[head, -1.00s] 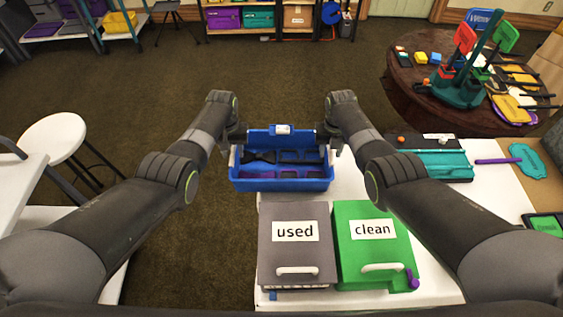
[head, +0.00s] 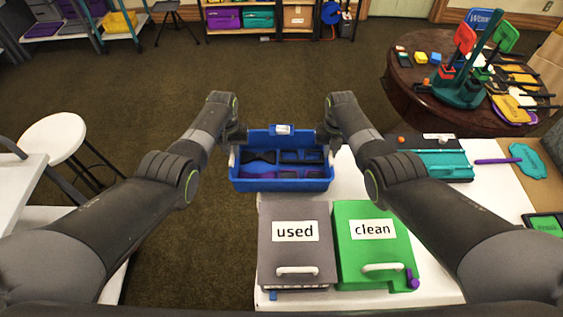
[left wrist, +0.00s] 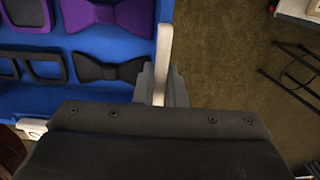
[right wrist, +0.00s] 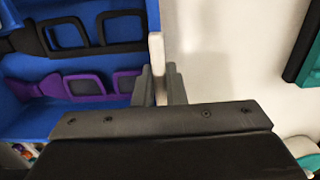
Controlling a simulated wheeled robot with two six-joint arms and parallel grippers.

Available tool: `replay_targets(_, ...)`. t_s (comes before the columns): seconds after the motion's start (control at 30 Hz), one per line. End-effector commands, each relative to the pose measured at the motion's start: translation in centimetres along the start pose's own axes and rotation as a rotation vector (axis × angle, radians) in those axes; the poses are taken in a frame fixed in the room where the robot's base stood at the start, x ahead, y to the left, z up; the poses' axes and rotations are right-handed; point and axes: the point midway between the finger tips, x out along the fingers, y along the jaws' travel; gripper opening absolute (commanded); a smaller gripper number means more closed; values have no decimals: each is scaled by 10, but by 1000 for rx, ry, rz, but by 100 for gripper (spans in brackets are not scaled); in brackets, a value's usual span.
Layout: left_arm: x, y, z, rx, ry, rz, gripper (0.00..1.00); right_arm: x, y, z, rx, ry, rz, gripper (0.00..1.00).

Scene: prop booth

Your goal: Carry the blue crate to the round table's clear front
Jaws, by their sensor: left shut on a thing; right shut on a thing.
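The blue crate (head: 280,185) is in the middle of the head view, level, with dark and purple bow ties and glasses frames inside. My left gripper (head: 236,148) is shut on the white handle at its left end; the left wrist view shows that handle (left wrist: 163,50). My right gripper (head: 331,148) is shut on the right-end handle (right wrist: 157,55). The crate's left part is over the carpet, its right part over the white table. I cannot tell whether it touches the table. The dark wooden round table (head: 405,100) is at the upper right, its near-left rim bare.
The white table (head: 350,190) holds a grey "used" box (head: 296,250), a green "clean" box (head: 375,245) and a teal tray (head: 445,165). The round table bears a teal stand (head: 460,88) and several small props. A white stool (head: 52,137) stands left. Open carpet lies ahead.

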Motion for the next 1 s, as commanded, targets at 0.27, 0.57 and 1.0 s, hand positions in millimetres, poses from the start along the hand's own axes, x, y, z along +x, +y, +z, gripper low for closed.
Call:
replay_targets(0.27, -4, 0, 0, 0, 1, 0, 0, -4, 0, 0, 0, -1, 0, 0)
replay_targets(0.57, -25, 0, -1, 0, 1, 0, 0, -25, 0, 0, 0, -1, 0, 0)
replay_targets(1.0, -52, 0, 0, 0, 1, 0, 0, -51, 0, 0, 0, -1, 0, 0)
